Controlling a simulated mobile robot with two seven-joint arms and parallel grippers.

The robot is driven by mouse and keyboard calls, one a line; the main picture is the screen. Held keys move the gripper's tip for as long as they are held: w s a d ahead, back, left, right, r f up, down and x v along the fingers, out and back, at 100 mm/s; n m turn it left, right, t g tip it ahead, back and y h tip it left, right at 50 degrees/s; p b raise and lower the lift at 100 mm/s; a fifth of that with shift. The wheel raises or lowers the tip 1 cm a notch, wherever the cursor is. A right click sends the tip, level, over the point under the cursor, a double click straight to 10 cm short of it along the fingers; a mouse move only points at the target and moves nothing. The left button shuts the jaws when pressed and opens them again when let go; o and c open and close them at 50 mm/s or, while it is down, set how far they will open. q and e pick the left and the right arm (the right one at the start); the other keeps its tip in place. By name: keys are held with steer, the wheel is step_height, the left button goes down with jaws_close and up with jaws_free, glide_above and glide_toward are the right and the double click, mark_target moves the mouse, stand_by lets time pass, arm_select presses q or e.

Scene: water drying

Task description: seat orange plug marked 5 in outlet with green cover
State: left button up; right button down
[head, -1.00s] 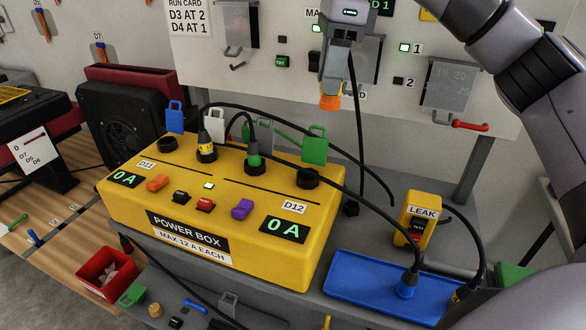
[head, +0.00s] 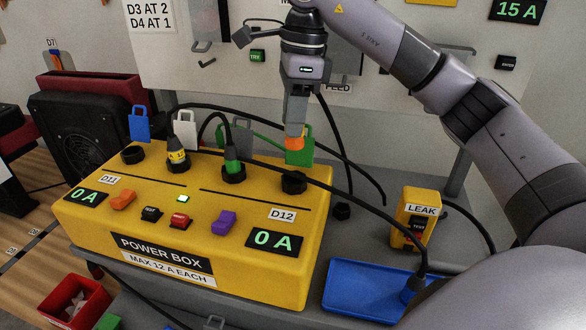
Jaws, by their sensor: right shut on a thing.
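My right gripper (head: 295,128) points down and is shut on the orange plug (head: 294,144). Only the plug's lower orange part shows below the fingers; no number on it is visible. The green cover (head: 302,158) stands raised at the back right of the yellow power box (head: 180,232). The dark round outlet (head: 294,182) in front of the green cover is empty. The plug hangs above this outlet, apart from it, and overlaps the green cover in the picture. My left gripper is not in view.
A yellow-banded plug (head: 177,158) and a green plug (head: 233,162) sit in neighbouring outlets. The leftmost outlet (head: 132,155) is empty. Black cables arch behind the box and over its right part. A leak tester (head: 415,222) and blue tray (head: 370,290) stand at right.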

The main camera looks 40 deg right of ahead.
step_height(320, 180, down, 9)
steer(key=shift+r, duration=0.1)
stand_by(0.3)
steer(key=c, duration=1.1)
jaws_free()
steer(key=r, duration=0.4)
steer(key=d+r+p, duration=0.1)
steer(key=r, duration=0.7)
steer(key=shift+s+d, duration=0.15)
steer(key=shift+s, duration=0.15)
steer(key=shift+r+p, duration=0.1)
steer(key=shift+p, duration=0.25)
